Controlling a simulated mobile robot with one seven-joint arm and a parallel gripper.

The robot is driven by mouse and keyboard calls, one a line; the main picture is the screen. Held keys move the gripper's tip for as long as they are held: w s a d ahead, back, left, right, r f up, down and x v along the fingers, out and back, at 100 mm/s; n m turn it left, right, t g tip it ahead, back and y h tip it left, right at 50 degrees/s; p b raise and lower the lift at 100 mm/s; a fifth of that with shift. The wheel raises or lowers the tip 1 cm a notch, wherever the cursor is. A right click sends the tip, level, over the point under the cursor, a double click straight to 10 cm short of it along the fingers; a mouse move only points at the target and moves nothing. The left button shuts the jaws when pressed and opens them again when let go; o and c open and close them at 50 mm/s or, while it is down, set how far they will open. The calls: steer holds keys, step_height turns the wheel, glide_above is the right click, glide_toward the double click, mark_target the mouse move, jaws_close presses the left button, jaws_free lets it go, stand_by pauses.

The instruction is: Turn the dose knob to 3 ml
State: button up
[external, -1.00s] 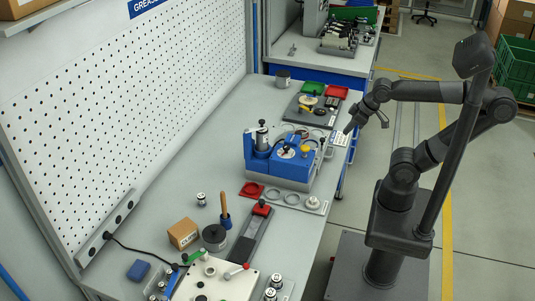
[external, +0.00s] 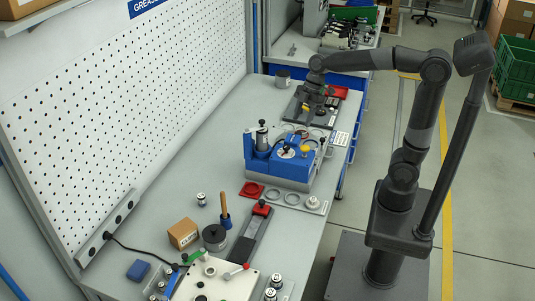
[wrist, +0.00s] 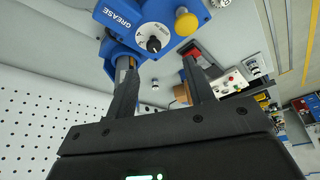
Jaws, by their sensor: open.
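The blue grease unit (external: 262,168) stands on the bench in the external view. Its dose knob (external: 288,150) is small there, and its setting cannot be read. In the wrist view the black dose knob (wrist: 153,44) sits on a white dial on the blue housing (wrist: 128,12) marked GREASE. A white mark shows on the knob, but the dial figures are too small to read. My gripper (wrist: 158,62) is open and empty, with the knob seen beyond and between its fingers. In the external view my gripper (external: 311,107) is behind the unit, above the dark tray, apart from the knob.
A yellow button (wrist: 186,20) is beside the knob on the unit. A silver cylinder (external: 262,136) rises at its left. A cardboard box (external: 184,233) and a red-ended block (external: 251,232) are nearer.

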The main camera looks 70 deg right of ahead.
mark_target(287, 146)
steer(key=w+a+f, duration=0.1)
steer(key=f, duration=0.2)
steer(key=w+a+f+n, duration=0.1)
steer(key=w+f, duration=0.1)
steer(key=f, duration=0.2)
steer(key=w+a+f+n, duration=0.1)
steer(key=a+f, duration=0.1)
steer(key=f, duration=0.1)
steer(key=shift+w+f+g, duration=0.2)
steer(key=shift+f+g, duration=0.05)
steer(key=shift+g, duration=0.05)
steer(key=shift+y, duration=0.3)
steer(key=c, duration=1)
